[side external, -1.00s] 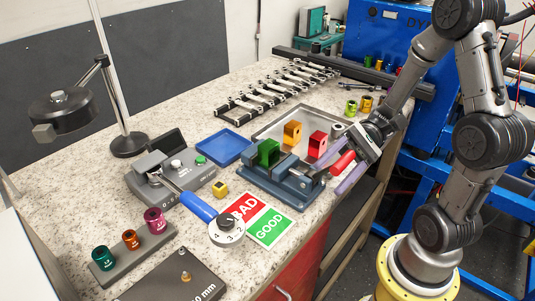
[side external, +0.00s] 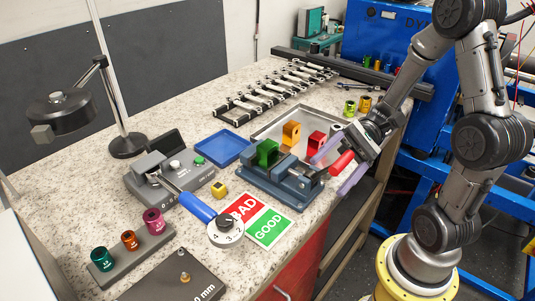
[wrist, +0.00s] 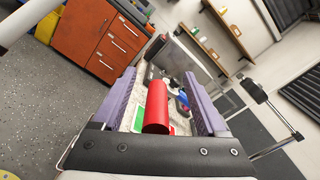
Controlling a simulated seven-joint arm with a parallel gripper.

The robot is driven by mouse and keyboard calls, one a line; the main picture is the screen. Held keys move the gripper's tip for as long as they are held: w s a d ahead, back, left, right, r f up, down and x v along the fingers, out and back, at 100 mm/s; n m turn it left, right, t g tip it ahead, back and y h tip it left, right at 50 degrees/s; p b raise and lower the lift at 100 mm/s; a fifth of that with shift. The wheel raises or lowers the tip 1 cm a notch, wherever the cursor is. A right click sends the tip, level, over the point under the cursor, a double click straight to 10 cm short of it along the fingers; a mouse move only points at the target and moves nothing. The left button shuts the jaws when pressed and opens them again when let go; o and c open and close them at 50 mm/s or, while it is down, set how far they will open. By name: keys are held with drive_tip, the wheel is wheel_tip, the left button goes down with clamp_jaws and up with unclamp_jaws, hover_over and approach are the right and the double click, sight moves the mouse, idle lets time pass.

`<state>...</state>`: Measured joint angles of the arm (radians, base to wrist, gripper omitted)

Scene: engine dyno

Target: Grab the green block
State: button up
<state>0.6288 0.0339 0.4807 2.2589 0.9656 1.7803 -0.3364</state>
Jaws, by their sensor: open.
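The green block (side external: 267,152) sits in the blue-grey vise (side external: 285,186) on the speckled bench, in the side view. My gripper (side external: 329,177) is open, with its two purple fingers to the right of the vise and apart from the block. The red vise handle (side external: 342,163) lies between the fingers. In the wrist view, the handle (wrist: 157,105) shows as a red cylinder between the open fingers (wrist: 160,95). I cannot make out the green block in the wrist view, where the handle covers part of the scene.
A blue tray (side external: 222,147) lies to the left. The BAD and GOOD cards (side external: 268,226) lie in front. A lamp (side external: 65,108) stands at left.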

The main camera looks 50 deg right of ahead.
drive_tip(key=shift+n+g+h, duration=0.5)
drive_tip(key=shift+g, duration=0.2)
wheel_tip(320, 180, up, 5)
drive_tip(key=shift+s+f, duration=0.15)
drive_tip(key=shift+f, duration=0.05)
drive_tip(key=shift+w+a+r+n+h, duration=0.2)
drive_tip(key=shift+w+n, duration=0.1)
drive_tip(key=shift+n, duration=0.3)
drive_tip(key=shift+w+a+r+n+h, duration=0.1)
drive_tip(key=shift+w+r+n+h, duration=0.15)
drive_tip(key=shift+n, duration=0.35)
drive_tip(key=w+a+r+n+g+h, duration=0.2)
drive_tip(key=w+a+n+h, duration=0.65)
drive_tip(key=n, duration=1.25)
drive_tip(key=r+n+t+h, duration=0.2)
drive_tip(key=n+t+h, duration=0.15)
drive_tip(key=h, duration=0.45)
hover_over(268, 144)
drive_tip(key=shift+n, duration=0.35)
wheel_tip(268, 144, down, 14)
drive_tip(key=shift+r, duration=0.15)
drive_tip(key=shift+c, duration=0.3)
